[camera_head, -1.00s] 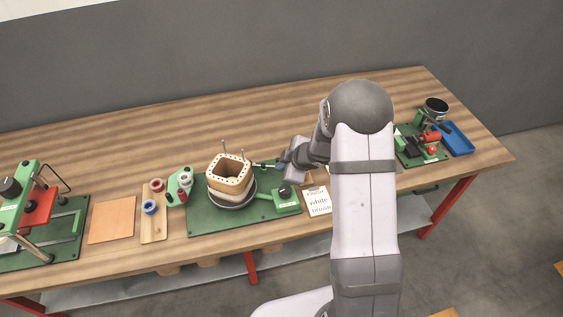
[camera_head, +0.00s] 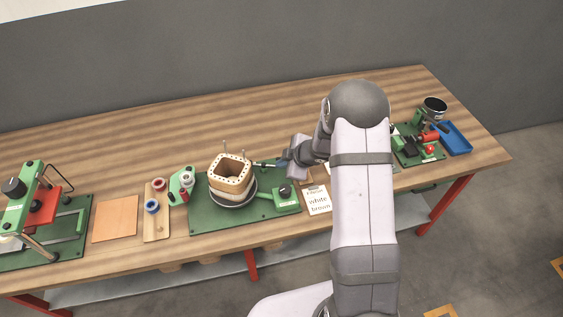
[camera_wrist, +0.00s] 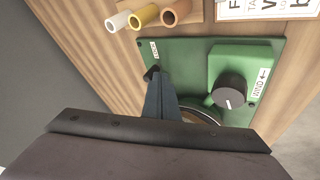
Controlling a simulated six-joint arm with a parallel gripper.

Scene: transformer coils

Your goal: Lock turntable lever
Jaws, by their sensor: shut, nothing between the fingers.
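The turntable (camera_head: 214,202) sits on a green baseplate (camera_head: 240,235) and carries a square cream-and-brown coil former (camera_head: 232,180). Part of its round rim (camera_wrist: 200,115) shows in the wrist view. My gripper (camera_head: 280,163) is at the right rear of the baseplate, right of the former. In the wrist view its shut, blue-grey fingers (camera_wrist: 158,98) reach over the plate beside a small black part (camera_wrist: 150,73), possibly the lever's end. I cannot tell whether they touch. A small white label (camera_wrist: 154,50) is close by, too small to read. The rest of the lever is hidden.
A green box with a black knob (camera_wrist: 229,91) stands on the plate beside the fingers. Several coloured tubes (camera_wrist: 145,16) lie past the plate's edge. A paper card (camera_head: 318,200) lies to the right. A tray with spools (camera_head: 155,222) is on the left.

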